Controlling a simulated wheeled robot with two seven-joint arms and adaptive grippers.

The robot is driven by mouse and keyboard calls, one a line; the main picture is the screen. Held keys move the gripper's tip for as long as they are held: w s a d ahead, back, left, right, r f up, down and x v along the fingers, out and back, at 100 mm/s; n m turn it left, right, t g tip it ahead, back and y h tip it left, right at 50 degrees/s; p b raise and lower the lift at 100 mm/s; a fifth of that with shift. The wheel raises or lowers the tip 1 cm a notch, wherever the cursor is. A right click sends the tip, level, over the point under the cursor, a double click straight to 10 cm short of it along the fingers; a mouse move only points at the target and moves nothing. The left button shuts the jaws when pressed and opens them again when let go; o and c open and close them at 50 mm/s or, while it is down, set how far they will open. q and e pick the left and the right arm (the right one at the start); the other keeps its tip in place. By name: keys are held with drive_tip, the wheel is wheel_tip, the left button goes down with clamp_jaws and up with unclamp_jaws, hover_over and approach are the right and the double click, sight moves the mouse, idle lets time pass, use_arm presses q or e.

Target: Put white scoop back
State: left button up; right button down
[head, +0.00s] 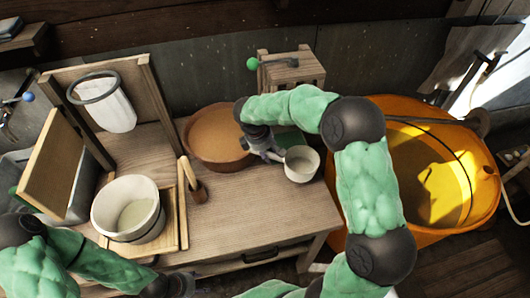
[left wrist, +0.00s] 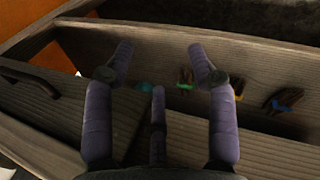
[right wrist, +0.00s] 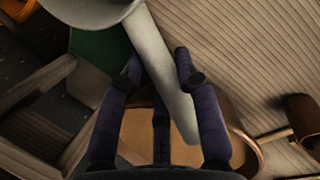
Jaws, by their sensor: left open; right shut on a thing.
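The white scoop (head: 301,165) is a pale cup with a flat handle. My right gripper (head: 270,153) is shut on its handle and holds it by the right rim of the brown bowl (head: 229,165). In the right wrist view the handle (right wrist: 160,70) runs between the fingers (right wrist: 160,75), with the cup partly cut off at the top. My left gripper (left wrist: 158,60) is open and empty over an open drawer (left wrist: 260,65) with several small clips inside. In the head view the left gripper is low at the table's front edge, partly cut off.
A wooden box with a green knob (head: 291,68) stands behind. A large orange tub (head: 440,215) is at the right.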

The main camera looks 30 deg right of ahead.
drive_tip(key=shift+f+b, duration=2.5)
drive_tip(key=shift+f, duration=0.65)
drive_tip(key=shift+f+b, duration=0.35)
drive_tip(key=shift+f, duration=0.3)
drive_tip(key=c, duration=0.8)
unclamp_jaws()
drive_tip(key=v, duration=1.2)
drive_tip(key=shift+s+f, duration=0.1)
